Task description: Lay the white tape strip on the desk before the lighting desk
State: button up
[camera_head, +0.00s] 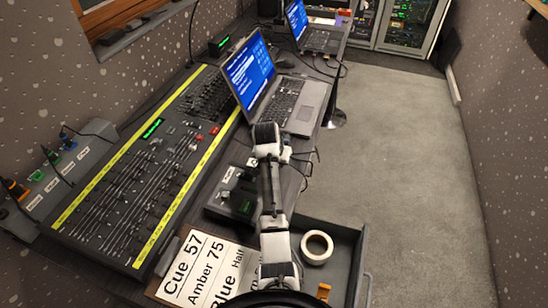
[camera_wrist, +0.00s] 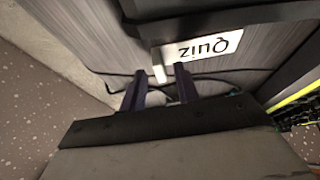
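A white strip (camera_wrist: 210,48) with the word "Quiz", upside down, shows in the wrist view, just beyond my fingertips. It looks flat on the grey wood-grain desk (camera_wrist: 90,40), but I cannot tell whether it touches the surface. My gripper (camera_wrist: 161,71) has its two dark fingers apart; a small pale piece at the strip's near end shows between them, with a gap to the right finger. The lighting desk (camera_head: 140,190), black with yellow edges, stands on the left in the head view. My arm reaches up the picture beside it; fingers and strip cannot be made out there.
An open laptop (camera_head: 300,100) stands past the lighting desk, and a small labelled black box (camera_head: 236,192) stands nearer. An open drawer (camera_head: 345,245) holds a white tape roll (camera_head: 317,247) and an orange item (camera_head: 323,291). A cue sheet (camera_head: 205,270) lies beside it. Dark cables cross the desk.

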jog(key=v, duration=1.2)
jog(key=shift+b, duration=0.35)
